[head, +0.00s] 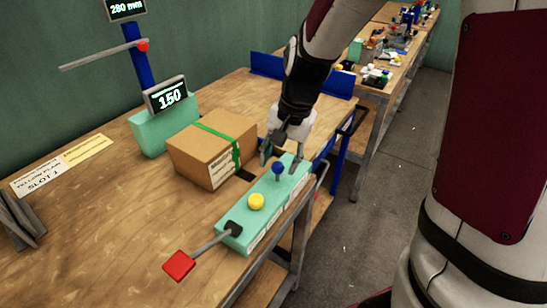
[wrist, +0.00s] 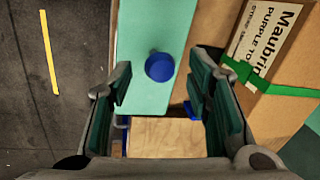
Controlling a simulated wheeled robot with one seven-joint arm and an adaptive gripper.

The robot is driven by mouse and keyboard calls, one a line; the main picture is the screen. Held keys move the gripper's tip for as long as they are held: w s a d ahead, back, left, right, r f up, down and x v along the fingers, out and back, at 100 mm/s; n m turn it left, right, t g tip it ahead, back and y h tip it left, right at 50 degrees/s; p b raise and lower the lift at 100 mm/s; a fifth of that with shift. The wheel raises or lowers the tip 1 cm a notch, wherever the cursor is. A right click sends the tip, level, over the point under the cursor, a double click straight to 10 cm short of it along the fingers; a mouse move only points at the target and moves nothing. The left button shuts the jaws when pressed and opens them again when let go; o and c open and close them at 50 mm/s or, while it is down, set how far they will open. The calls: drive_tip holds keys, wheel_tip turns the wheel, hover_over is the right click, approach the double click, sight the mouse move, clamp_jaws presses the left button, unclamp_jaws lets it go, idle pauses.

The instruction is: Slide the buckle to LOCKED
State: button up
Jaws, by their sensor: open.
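A mint-green panel (head: 238,215) lies along the table's front edge, with white labels on its front side. A blue round knob (head: 278,168) on a stem stands near its far end, and a yellow knob (head: 256,201) sits mid-panel. At the near end a grey lever with a red square end (head: 179,266) sticks out from a black pivot. I cannot tell which part is the buckle, and no LOCKED marking is readable. My gripper (head: 281,160) is open and empty, pointing down at the far end. In the wrist view the blue knob (wrist: 160,66) shows between and ahead of the fingers.
A cardboard box (head: 209,150) with a green strap (head: 236,152) stands left of my gripper, close by. Behind it a mint unit with a display reading 150 (head: 166,96) stands near a blue post.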

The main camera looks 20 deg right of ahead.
drive_tip(key=shift+a+f, duration=0.15)
drive_tip(key=shift+f, duration=0.55)
clamp_jaws()
drive_tip(key=shift+w+d, duration=0.85)
drive_tip(key=shift+d, duration=0.3)
drive_tip(key=shift+w+d, duration=0.85)
drive_tip(key=shift+d, duration=0.25)
unclamp_jaws()
wheel_tip(320, 180, up, 12)
drive_tip(key=s+d, duration=0.1)
drive_tip(key=shift+s+d, duration=0.3)
drive_tip(key=shift+d, duration=0.05)
